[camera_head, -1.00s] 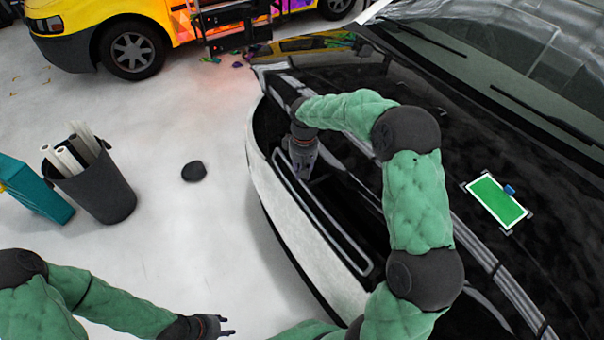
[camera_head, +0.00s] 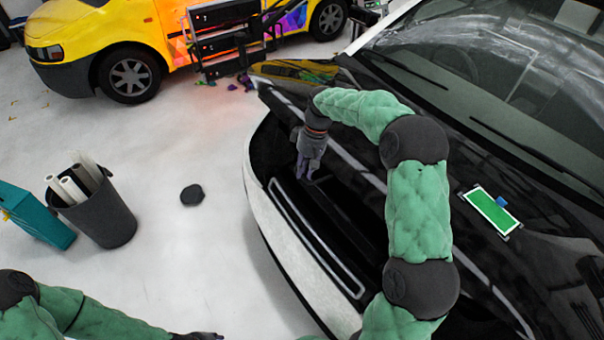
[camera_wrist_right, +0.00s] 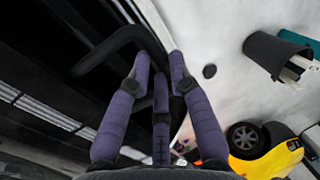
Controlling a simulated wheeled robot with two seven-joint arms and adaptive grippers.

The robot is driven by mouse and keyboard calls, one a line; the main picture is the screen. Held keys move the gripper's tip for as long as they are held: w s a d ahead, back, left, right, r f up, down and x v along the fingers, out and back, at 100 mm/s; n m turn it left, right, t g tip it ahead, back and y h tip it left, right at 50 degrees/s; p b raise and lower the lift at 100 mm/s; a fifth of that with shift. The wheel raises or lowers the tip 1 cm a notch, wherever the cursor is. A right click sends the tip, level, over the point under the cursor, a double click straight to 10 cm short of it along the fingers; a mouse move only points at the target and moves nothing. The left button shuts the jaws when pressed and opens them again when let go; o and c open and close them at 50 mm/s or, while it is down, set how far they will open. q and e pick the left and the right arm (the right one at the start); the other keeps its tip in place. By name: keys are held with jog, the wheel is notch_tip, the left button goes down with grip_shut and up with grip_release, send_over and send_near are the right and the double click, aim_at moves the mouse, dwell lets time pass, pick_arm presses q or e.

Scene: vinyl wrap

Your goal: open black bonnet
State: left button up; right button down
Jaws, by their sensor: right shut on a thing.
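The black bonnet (camera_head: 440,165) of the white-fronted car covers the right of the head view. A dark gap shows between its front edge and the white bumper (camera_head: 270,225). My right gripper (camera_head: 304,178) points down into this gap at the bonnet's far front. In the right wrist view its purple fingers (camera_wrist_right: 158,72) are shut on a black curved bar (camera_wrist_right: 120,45) at the car's front; whether the bar belongs to the bonnet is unclear. My left gripper (camera_head: 205,336) is partly cut off at the bottom edge, away from the car, and its opening is not clear.
A green-and-white card (camera_head: 490,210) and a small blue item (camera_head: 502,201) lie on the bonnet. A dark bin with rolls (camera_head: 100,210) and a teal box (camera_head: 35,215) stand left. A yellow van (camera_head: 105,40) is behind. Pale floor between is mostly clear.

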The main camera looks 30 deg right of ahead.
jog(key=shift+d+r, duration=0.1)
jog(key=shift+r, duration=0.4)
